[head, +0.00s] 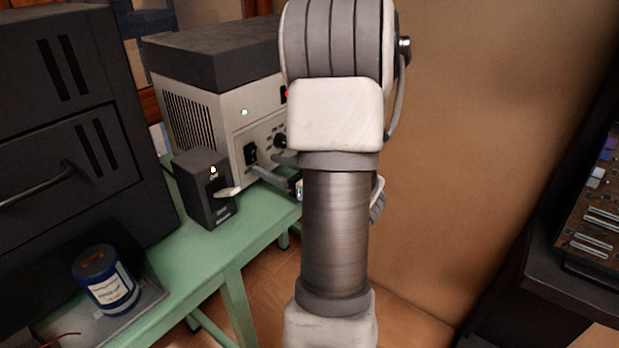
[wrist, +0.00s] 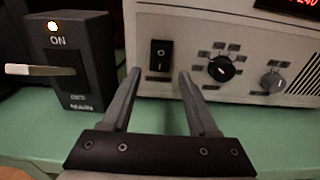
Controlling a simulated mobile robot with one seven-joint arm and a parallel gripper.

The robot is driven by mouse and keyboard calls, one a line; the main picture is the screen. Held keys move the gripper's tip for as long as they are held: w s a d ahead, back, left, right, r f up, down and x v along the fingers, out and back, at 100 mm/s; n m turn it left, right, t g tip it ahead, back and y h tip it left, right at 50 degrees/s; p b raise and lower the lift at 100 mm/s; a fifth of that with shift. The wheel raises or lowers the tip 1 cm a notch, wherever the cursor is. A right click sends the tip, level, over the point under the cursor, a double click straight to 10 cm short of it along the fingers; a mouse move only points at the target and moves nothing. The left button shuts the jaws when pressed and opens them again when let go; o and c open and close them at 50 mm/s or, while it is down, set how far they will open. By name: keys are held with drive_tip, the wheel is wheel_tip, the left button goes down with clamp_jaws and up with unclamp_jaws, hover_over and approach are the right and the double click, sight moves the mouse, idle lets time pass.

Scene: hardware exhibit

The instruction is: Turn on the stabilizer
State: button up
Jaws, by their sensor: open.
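The stabilizer seems to be the pale box with a dark grey top (head: 218,62); its lower front also shows in the wrist view (wrist: 225,28). A black rocker switch (wrist: 160,55) sits on its front panel; which side is pressed I cannot tell. To its right are a black knob (wrist: 221,68) and a grey knob (wrist: 272,82). A red display (wrist: 300,3) is lit, and a green light (head: 244,112) glows. My gripper (wrist: 159,76) is open and empty, its fingertips apart just below and either side of the rocker. In the head view my arm hides much of the gripper.
A dark box marked ON and MAIN (wrist: 70,62) stands left of the stabilizer, with a lit lamp and a pale lever (wrist: 38,70). The green table (head: 195,275) also holds a blue can (head: 105,280). A dark cabinet (head: 60,130) stands left; a circuit board (head: 595,215) is far right.

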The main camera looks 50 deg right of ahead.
drive_tip(key=s+d+p, duration=0.1)
drive_tip(key=s, duration=1.2)
drive_tip(key=shift+s+r+p, duration=0.35)
drive_tip(key=shift+s+r, duration=0.05)
drive_tip(key=shift+r, duration=0.05)
